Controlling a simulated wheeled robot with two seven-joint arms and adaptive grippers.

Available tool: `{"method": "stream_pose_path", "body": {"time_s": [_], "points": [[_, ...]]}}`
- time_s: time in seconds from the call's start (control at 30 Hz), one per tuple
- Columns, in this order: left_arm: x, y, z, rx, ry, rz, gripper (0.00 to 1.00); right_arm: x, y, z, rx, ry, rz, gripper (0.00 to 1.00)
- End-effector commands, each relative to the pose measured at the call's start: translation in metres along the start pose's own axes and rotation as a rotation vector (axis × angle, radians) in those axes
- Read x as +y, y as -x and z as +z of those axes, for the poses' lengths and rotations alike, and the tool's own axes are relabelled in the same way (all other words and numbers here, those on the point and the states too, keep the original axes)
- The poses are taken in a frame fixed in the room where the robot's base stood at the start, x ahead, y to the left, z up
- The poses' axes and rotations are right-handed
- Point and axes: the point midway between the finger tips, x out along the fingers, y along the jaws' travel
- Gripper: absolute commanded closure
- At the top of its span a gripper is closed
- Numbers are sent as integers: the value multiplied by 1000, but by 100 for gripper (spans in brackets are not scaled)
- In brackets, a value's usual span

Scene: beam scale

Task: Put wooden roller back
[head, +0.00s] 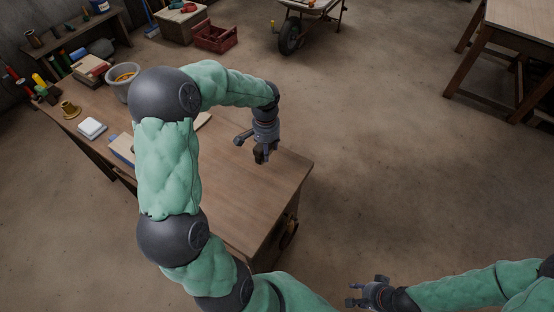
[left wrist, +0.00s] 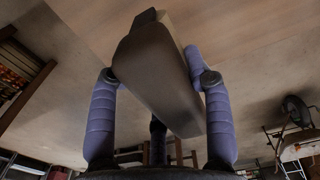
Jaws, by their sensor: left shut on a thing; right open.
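My left gripper (head: 262,143) is over the right part of the wooden workbench (head: 235,205). In the left wrist view its fingers are shut on a long grey-brown block (left wrist: 160,75) with an angular end. The bench top shows beyond the block; I cannot tell whether they touch. I cannot tell from its shape whether this block is the wooden roller. A pale wooden piece (head: 204,120) on the bench is partly hidden by my left arm. My right gripper (head: 368,293) is open and empty, low at the bottom right, off the bench.
A blue-sided box (head: 122,149) is partly behind my left arm. The bench's front right is clear. A wheelbarrow (head: 309,14) and another table (head: 512,45) stand apart.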

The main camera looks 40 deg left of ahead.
Motion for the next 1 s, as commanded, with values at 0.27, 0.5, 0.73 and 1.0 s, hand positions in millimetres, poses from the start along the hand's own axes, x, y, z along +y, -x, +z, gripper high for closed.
{"method": "stream_pose_path", "body": {"time_s": [0.27, 0.5, 0.73, 1.0], "points": [[15, -34, -23, 0, -1, 0, 81, 4, -11, 0, 0, 0, 0, 58], [22, -47, -31, -1, -2, 0, 81, 6, -16, -1, 0, 0, 0, 58], [21, -76, -31, 0, 1, 0, 81, 8, -23, -1, 0, 0, 0, 58], [21, -76, -31, 1, 0, 0, 81, 8, -22, -1, 0, 0, 0, 58]]}}
